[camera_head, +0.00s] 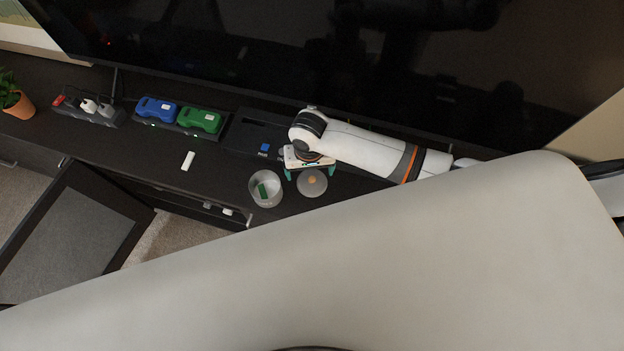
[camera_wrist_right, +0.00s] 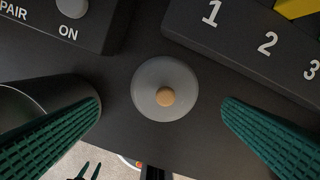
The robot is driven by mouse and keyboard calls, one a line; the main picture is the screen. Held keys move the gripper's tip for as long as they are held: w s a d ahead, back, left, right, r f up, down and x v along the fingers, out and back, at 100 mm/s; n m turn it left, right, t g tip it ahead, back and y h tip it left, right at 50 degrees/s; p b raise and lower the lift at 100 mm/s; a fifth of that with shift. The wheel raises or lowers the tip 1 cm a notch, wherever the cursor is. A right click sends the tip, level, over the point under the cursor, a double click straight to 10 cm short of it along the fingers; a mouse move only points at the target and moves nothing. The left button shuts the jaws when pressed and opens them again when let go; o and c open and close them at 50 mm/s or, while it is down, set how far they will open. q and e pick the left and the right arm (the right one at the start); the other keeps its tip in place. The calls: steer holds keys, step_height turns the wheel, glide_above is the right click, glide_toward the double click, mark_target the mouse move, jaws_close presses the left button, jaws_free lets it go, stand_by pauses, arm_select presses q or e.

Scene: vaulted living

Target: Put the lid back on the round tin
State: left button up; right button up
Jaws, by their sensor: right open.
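The lid (camera_head: 312,184) is a grey disc with a small wooden knob, lying flat on the dark cabinet top; it also shows in the right wrist view (camera_wrist_right: 150,75). The round tin (camera_head: 256,198) stands just left of the lid, open, with a green item (camera_head: 263,189) inside. Part of the tin's dark side shows at left in the right wrist view (camera_wrist_right: 30,98). My right gripper (camera_head: 310,173) is open and empty above the lid, its green fingers on either side of the knob (camera_wrist_right: 162,106) and apart from it.
Behind the gripper is a dark box with a blue button (camera_head: 264,147). Blue (camera_head: 156,109) and green (camera_head: 199,121) devices sit on a dock further left. A white stick (camera_head: 188,161) lies left of the tin. A power strip (camera_head: 90,108) and potted plant (camera_head: 14,100) stand far left.

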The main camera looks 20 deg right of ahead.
mark_target(313, 180)
steer(key=shift+d+f, duration=0.15)
steer(key=shift+f, duration=1.15)
steer(key=shift+d+f, duration=0.1)
steer(key=shift+f, duration=1.2)
steer(key=shift+c, duration=0.2)
steer(key=shift+s, duration=0.1)
steer(key=c, duration=1.2)
steer(key=shift+s, duration=0.1)
steer(key=shift+c, duration=0.4)
steer(key=shift+s, duration=0.1)
steer(key=shift+c, duration=0.4)
steer(key=shift+r, duration=0.35)
steer(key=c, duration=0.3)
steer(key=r, duration=0.9)
steer(key=shift+w+r, duration=0.2)
steer(key=shift+w, duration=0.05)
jaws_close()
